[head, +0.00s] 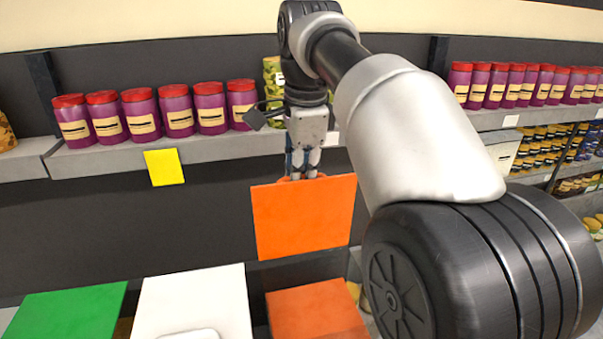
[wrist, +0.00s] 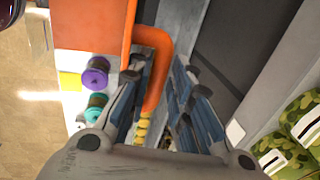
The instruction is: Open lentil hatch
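An orange panel (head: 304,217) stands raised and nearly upright in the middle of the head view, facing me. I see no label that tells which hatch is the lentil one. My gripper (head: 302,172) is at the panel's top edge, pointing down. In the wrist view an orange bar-like handle (wrist: 155,85) runs between the fingers of my gripper (wrist: 162,68). The fingers are apart, with the handle nearer the left finger. No firm grip on it shows. The panel's edge (wrist: 128,25) is left of the handle there.
A green lid (head: 70,312), a white lid (head: 200,300) and another orange lid (head: 312,312) lie below. A shelf (head: 225,145) with purple jars (head: 140,112) runs behind. A yellow card (head: 164,167) hangs on its front. Green patterned packs (wrist: 285,155) stand close right in the wrist view.

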